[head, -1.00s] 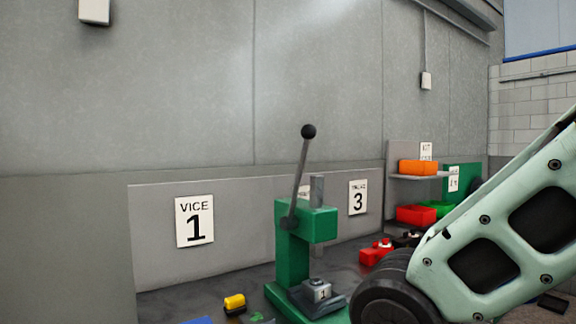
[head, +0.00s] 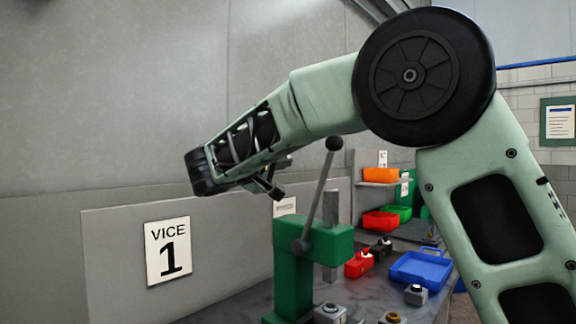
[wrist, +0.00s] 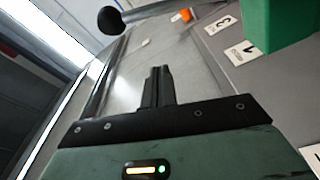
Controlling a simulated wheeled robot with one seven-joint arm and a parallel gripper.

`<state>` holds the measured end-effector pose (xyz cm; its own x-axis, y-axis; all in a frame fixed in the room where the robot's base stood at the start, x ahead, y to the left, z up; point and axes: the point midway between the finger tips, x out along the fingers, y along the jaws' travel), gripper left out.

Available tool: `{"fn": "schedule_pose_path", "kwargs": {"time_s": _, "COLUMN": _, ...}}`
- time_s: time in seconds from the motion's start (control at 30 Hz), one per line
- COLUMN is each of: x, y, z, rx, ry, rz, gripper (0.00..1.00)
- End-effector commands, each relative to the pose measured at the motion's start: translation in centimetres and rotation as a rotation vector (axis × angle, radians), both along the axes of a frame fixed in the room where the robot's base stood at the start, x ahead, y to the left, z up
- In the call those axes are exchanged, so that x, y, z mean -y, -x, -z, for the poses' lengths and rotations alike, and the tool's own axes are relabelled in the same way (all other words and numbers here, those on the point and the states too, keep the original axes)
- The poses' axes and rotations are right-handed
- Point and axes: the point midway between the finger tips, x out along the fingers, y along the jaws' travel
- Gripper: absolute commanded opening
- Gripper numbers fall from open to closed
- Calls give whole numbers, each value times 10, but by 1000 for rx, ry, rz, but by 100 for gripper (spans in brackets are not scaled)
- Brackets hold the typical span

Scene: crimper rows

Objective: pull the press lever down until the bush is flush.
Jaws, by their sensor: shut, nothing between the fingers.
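The green press (head: 292,280) stands on the bench in the head view, its lever (head: 317,200) raised and tilted slightly right, with a black ball knob (head: 334,143) on top. The grey ram (head: 331,207) passes through the press head. A small grey block (head: 328,314) sits below it; I cannot tell how the bush sits. My gripper (head: 275,192) is left of the knob, apart from the lever. In the wrist view my shut, empty fingers (wrist: 158,82) show, with the knob (wrist: 110,20) beyond them at upper left and the green press (wrist: 272,22) at upper right.
A grey wall panel with a VICE 1 sign (head: 168,251) stands behind the bench. Right of the press are a red item (head: 358,265), a blue tray (head: 421,268) and small grey blocks (head: 416,295). Orange, red and green bins stand farther back.

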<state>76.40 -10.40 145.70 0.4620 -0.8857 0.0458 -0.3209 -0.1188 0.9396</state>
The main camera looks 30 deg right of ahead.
Motion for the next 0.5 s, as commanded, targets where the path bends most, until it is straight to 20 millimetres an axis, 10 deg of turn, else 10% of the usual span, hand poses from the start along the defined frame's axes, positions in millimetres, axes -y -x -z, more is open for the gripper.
{"fn": "schedule_pose_path", "kwargs": {"time_s": 0.5, "x": 79, "y": -40, "z": -11, "rx": -1, "ry": 5, "rz": 5, "gripper": 0}}
